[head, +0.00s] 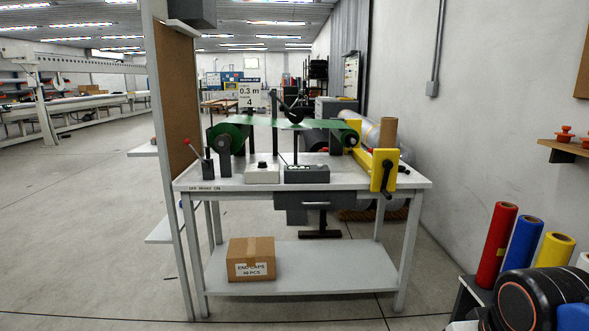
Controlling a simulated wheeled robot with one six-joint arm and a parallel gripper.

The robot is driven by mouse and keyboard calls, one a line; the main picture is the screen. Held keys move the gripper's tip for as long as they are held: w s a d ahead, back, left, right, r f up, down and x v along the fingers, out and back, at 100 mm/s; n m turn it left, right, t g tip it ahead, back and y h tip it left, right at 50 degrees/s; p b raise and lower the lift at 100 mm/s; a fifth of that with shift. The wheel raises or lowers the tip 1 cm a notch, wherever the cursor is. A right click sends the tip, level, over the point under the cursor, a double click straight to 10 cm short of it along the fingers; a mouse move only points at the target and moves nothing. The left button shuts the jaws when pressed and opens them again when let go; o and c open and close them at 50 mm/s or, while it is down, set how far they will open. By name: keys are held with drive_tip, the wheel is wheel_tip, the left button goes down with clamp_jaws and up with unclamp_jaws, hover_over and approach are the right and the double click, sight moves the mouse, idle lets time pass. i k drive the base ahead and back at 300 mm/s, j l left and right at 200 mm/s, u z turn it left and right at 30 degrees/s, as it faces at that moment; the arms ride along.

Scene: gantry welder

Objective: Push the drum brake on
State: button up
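A lever with a red knob (187,142) stands on a dark bracket (208,168) at the left end of the grey bench (300,178). A green strip (290,122) runs from there across to a roller at the right. I cannot tell from here whether the brake is on. My gripper is not in view.
An upright brown panel (177,110) stands close left of the lever. Open floor lies before the bench.

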sight(205, 164)
drive_tip(key=i+j, duration=0.2)
drive_tip(key=i, duration=0.3)
drive_tip(key=i+j, duration=0.2)
drive_tip(key=i, duration=0.3)
drive_tip(key=i+j, duration=0.2)
drive_tip(key=i, duration=0.3)
drive_tip(key=i+l+u, duration=0.15)
drive_tip(key=i+u, duration=0.15)
drive_tip(key=i, duration=0.55)
drive_tip(key=l+u, duration=0.25)
drive_tip(key=l, duration=0.2)
